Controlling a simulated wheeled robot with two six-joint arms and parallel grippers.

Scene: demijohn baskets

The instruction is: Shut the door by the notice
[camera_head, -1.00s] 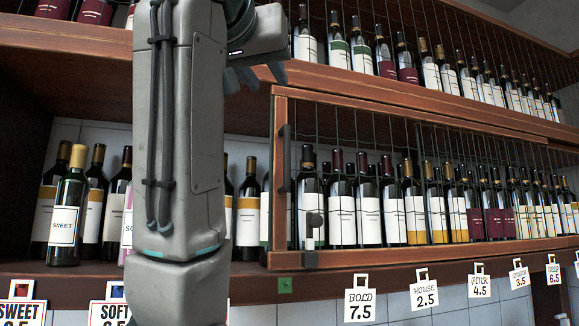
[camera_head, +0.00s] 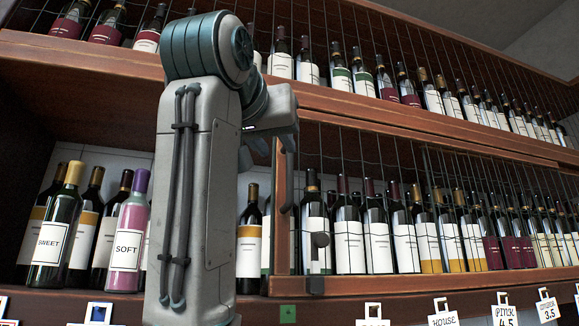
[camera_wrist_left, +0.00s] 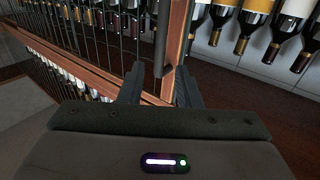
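The wire-mesh door with a wooden frame (camera_head: 283,222) stands at the middle shelf, its left upright just right of my left arm. A dark bar handle (camera_head: 290,180) runs along that upright, and a grey latch piece (camera_head: 319,240) sits lower down. My left gripper (camera_head: 264,150) is beside the upper part of this upright. In the left wrist view its two dark fingers (camera_wrist_left: 159,88) are apart, with the wooden upright (camera_wrist_left: 177,35) just beyond the gap; I cannot tell whether they touch it. A small green notice (camera_head: 288,313) is on the shelf edge below the door. My right gripper is not in view.
Bottles labelled SWEET (camera_head: 55,235) and SOFT (camera_head: 128,245) stand on the open shelf to the left. Several bottles stand behind the mesh. Price signs, including HOUSE (camera_head: 443,319), hang below the shelf. The upper shelf board (camera_head: 400,108) runs above the door.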

